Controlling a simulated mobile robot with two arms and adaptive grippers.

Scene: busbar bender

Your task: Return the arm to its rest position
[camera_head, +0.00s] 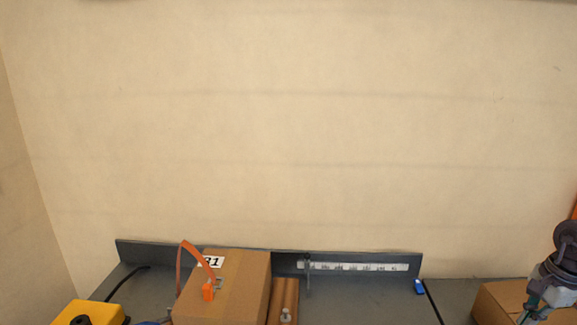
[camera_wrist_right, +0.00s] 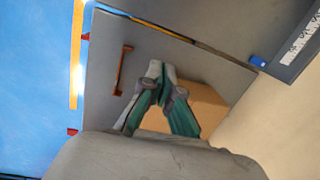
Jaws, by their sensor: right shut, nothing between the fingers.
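My right gripper (camera_wrist_right: 157,72) is shut and empty in the right wrist view, its two green-and-grey fingers meeting at the tips. In the head view my right gripper (camera_head: 527,312) shows at the lower right edge, in front of a cardboard box (camera_head: 490,302). The same box (camera_wrist_right: 208,103) is behind the fingers in the wrist view. I cannot tell the exact gap between fingers and box. My left gripper is in neither view.
A grey bench has a raised back edge with a white scale (camera_head: 355,266). A cardboard box (camera_head: 235,285) with an orange strap (camera_head: 200,258), copper-coloured bars (camera_head: 284,300), a yellow box (camera_head: 90,313) and a blue block (camera_head: 419,287) are there. An orange-brown handle (camera_wrist_right: 123,70) lies on a grey surface.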

